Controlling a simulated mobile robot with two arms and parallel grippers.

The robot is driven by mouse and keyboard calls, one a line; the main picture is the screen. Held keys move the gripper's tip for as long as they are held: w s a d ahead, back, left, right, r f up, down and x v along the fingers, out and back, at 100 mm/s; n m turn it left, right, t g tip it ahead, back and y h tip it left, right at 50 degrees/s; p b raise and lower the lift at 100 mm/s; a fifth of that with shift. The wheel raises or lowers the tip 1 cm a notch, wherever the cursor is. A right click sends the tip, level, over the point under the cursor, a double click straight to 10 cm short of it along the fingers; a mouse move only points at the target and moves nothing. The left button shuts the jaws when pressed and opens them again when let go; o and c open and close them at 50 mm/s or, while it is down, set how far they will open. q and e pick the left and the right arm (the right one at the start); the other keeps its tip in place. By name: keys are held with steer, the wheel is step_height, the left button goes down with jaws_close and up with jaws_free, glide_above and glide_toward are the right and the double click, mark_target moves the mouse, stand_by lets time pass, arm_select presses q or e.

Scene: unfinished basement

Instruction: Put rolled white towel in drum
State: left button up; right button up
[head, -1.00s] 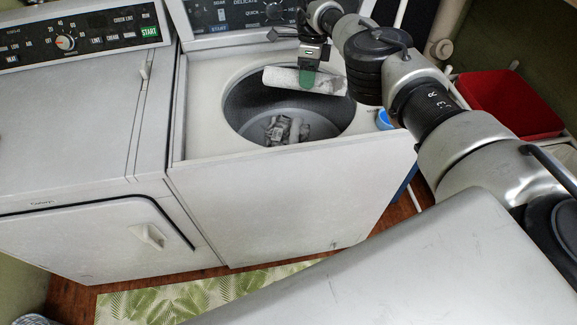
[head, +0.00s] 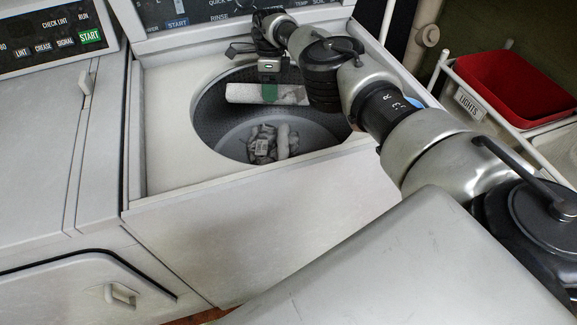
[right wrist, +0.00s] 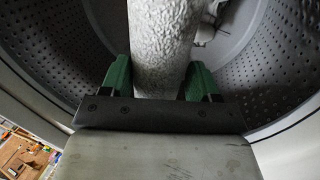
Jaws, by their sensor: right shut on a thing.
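The rolled white towel (head: 240,93) is held level by my right gripper (head: 269,93) at the mouth of the washer drum (head: 210,118). In the right wrist view the towel (right wrist: 163,45) runs between the green fingers of the gripper (right wrist: 158,80), with the perforated drum wall (right wrist: 70,55) behind it. Grey-white crumpled cloth (head: 262,143) and a rolled piece (head: 283,140) lie at the drum's bottom. My left gripper is not in view.
The washer's white top (head: 165,120) and rim surround the drum opening. A dryer (head: 50,150) stands directly to the left. A red bin (head: 510,90) in a white-framed cart labelled "LIGHTS" (head: 468,104) stands to the right.

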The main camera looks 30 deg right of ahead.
arm_select(q)
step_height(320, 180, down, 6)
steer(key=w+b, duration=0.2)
steer(key=b, duration=0.3)
arm_select(e)
step_height(320, 180, down, 7)
steer(key=s+a+p, duration=0.4)
steer(key=s+p, duration=1.4)
steer(key=p, duration=0.6)
steer(key=b+x, duration=0.1)
steer(key=x, duration=0.2)
steer(key=w+b+x, duration=0.1)
steer(key=x, duration=0.3)
steer(key=d+b+x, duration=0.1)
steer(key=x, duration=0.3)
steer(key=shift+w+f, duration=0.3)
steer(key=shift+w, duration=0.1)
steer(key=shift+s+f, duration=0.1)
steer(key=shift+s, duration=0.05)
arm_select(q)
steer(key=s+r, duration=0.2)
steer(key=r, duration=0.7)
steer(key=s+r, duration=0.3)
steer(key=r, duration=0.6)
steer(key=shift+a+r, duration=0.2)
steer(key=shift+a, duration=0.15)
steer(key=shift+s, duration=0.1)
